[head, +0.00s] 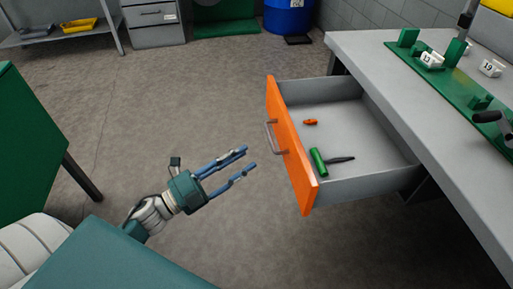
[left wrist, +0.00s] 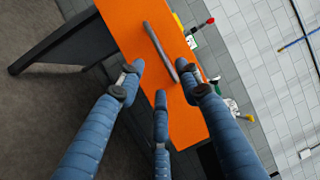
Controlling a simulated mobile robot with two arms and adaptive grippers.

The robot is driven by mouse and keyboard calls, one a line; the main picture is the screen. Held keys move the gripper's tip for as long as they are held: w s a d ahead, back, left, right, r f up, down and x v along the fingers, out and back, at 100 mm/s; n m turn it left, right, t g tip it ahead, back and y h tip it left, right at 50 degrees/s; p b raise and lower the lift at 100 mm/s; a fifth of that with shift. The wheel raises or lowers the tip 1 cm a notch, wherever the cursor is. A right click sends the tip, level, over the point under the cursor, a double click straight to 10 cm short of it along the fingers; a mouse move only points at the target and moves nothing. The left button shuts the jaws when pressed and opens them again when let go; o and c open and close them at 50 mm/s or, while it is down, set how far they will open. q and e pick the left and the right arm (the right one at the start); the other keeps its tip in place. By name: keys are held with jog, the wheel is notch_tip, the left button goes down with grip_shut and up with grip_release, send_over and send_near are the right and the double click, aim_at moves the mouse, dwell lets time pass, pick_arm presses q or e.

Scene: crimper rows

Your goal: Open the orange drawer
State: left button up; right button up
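The orange drawer (head: 293,150) stands pulled out from the grey workbench, its inside in view. A green-handled tool (head: 319,161) and a small orange item (head: 310,122) lie in it. A grey bar handle (head: 272,137) is on its front. My left gripper (head: 248,159) is open and empty, to the left of the handle and apart from it in the head view. In the left wrist view the open fingers (left wrist: 165,80) point at the orange front (left wrist: 188,118), with the handle (left wrist: 158,50) beyond and between them. My right gripper is not in view.
The workbench top (head: 385,85) holds a green mat (head: 455,85) with numbered white blocks (head: 431,60). A green panel (head: 30,140) stands at the left. A blue bin (head: 288,15) and a grey cabinet (head: 153,20) stand at the back. The floor between is clear.

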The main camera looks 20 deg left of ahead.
pick_arm(q)
jog(key=v, duration=0.3)
jog(key=shift+s+a, duration=0.15)
jog(key=shift+s, duration=0.1)
